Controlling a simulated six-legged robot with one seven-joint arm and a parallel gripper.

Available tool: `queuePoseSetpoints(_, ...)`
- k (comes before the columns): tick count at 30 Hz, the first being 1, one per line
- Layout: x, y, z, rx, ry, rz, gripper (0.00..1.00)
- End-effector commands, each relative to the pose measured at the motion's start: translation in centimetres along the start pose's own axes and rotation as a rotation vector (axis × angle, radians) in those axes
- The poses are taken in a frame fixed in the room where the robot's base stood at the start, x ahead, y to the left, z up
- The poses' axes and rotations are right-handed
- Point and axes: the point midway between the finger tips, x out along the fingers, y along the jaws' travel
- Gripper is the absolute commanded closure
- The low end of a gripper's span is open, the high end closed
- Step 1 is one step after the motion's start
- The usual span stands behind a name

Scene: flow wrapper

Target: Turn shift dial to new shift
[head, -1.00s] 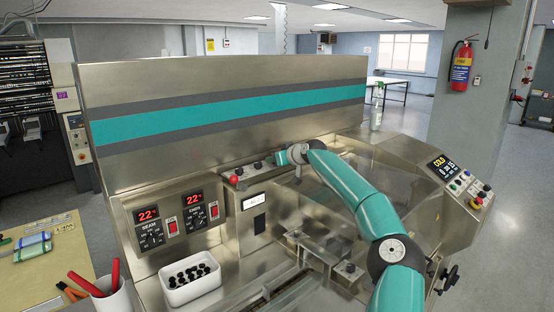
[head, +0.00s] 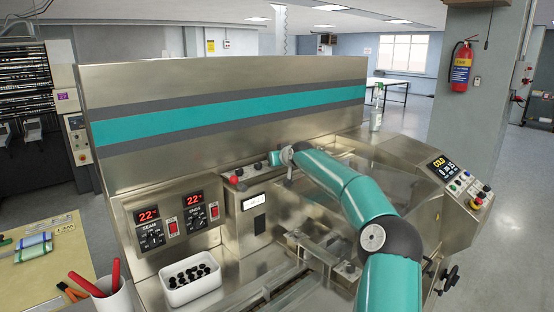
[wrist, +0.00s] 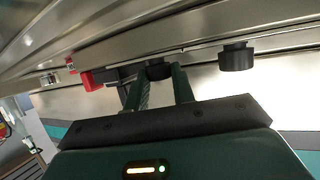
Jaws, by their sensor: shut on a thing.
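A small metal control box (head: 252,188) sits at the foot of the steel back panel, with black knobs along its top. One black knob (head: 239,172) shows left of my gripper (head: 270,160) in the head view. In the wrist view, my gripper (wrist: 166,82) is shut on a round black knob (wrist: 158,71), with one finger on each side of it. A second black knob (wrist: 236,57) stands free to the right. The gripped knob's markings are hidden, and I cannot read any shift setting. The fingertips are too small to make out in the head view.
A red knob (head: 233,180) sits on the box's left end; a red part (wrist: 90,80) shows left of my fingers. Heater displays (head: 148,215) and a white tray of black parts (head: 190,283) stand left. The steel back panel (head: 230,145) rises close behind my gripper.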

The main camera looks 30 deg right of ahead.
Motion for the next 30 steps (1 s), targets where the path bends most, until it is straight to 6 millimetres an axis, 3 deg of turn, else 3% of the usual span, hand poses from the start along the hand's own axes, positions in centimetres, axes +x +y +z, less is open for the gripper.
queuePoseSetpoints(3, 0.42, -0.98, 0.62, 0.011, -0.015, 0.028, 0.98)
queuePoseSetpoints(26, 0.18, -0.63, 0.61, 0.070, -0.011, 0.147, 0.98)
queuePoseSetpoints(27, 0.17, -0.63, 0.61, 0.070, -0.011, 0.147, 0.73)
queuePoseSetpoints(28, 0.16, -0.62, 0.61, 0.070, -0.011, 0.147, 0.67)
queuePoseSetpoints(30, 0.12, -0.56, 0.52, 0.069, -0.009, 0.148, 0.66)
